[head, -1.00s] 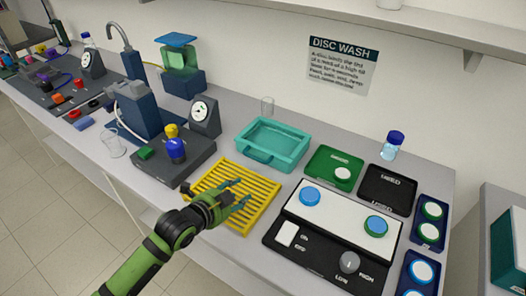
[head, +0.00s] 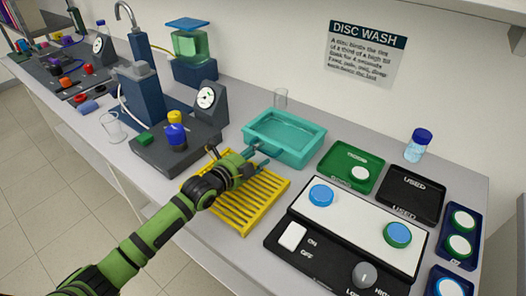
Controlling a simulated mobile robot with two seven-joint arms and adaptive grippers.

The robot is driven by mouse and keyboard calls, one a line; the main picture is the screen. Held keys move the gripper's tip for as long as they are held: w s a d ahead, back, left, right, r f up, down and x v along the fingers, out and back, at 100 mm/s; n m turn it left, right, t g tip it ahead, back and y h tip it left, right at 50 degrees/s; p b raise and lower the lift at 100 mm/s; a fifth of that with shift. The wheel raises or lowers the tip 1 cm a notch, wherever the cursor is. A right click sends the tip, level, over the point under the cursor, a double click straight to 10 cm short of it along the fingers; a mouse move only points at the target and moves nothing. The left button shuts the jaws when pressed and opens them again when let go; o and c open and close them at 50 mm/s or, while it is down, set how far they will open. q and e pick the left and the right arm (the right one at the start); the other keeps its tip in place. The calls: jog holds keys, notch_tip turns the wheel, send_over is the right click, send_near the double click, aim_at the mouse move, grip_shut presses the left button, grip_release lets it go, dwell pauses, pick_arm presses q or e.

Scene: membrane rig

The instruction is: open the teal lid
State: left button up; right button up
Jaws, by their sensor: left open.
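A teal rectangular box (head: 318,142) stands on the bench at the middle, behind the yellow rack. Its top shows a raised rim around a lighter teal panel; I cannot tell whether that panel is a closed lid or the inside of a tray. A handle-like bar shows on its front side, partly hidden by my gripper. My left gripper (head: 262,158) is open, with its fingers pointing at the box's front side near the bar. I cannot tell whether they touch it. My right gripper is not in view.
A yellow slatted rack (head: 262,200) lies under my left forearm. A dark block with blue and yellow knobs (head: 177,137) and a dial gauge (head: 207,97) stand to the left. A green tray (head: 345,160) and a white panel with blue discs (head: 355,222) lie to the right.

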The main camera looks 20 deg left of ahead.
aim_at(263, 149)
pick_arm(q)
jog(key=x, duration=0.2)
jog(key=shift+w+d, duration=0.1)
jog(key=shift+w, duration=0.3)
jog(key=shift+w+d+f, duration=0.1)
jog(key=shift+w+f, duration=0.05)
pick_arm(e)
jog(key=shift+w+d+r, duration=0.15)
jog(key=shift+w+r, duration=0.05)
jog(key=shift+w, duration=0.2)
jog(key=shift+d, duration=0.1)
pick_arm(q)
grip_shut()
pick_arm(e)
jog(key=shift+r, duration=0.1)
